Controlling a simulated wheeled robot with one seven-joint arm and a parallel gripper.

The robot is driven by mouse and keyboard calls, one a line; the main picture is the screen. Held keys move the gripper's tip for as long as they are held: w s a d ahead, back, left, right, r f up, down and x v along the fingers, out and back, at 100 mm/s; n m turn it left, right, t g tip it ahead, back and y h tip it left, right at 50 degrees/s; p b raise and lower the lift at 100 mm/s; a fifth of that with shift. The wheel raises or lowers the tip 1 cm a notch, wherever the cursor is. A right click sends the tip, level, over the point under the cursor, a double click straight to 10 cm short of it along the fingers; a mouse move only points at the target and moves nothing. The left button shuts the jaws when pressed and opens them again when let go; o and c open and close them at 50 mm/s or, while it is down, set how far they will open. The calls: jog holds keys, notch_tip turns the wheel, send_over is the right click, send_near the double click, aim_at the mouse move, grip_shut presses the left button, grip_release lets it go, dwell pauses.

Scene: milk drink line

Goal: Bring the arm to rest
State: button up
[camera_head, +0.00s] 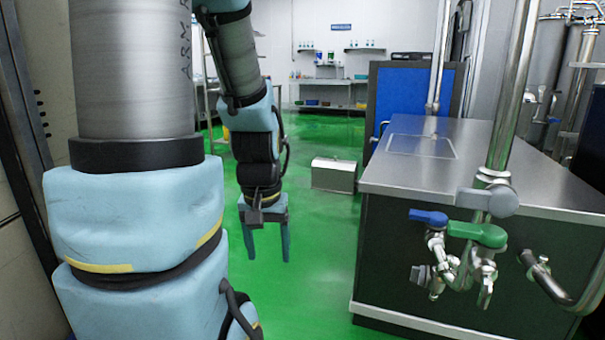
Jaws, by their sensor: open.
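My arm fills the left side of the head view, with light blue covers and a grey tube. My gripper (267,257) hangs from the arm's far end and points down over the green floor. Its two light blue fingers are apart, with only floor visible between them. It touches nothing that I can see.
A steel-topped dark cabinet (410,262) stands at the right, with pipes and a blue-handled valve (428,217) and a green-handled valve (477,233) before it. A small metal box (333,176) sits behind my gripper. The green floor (310,285) between is clear.

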notch_tip(320, 180, up, 20)
jog(key=p, duration=1.7)
jog(key=shift+p, duration=0.4)
jog(key=shift+c, duration=0.3)
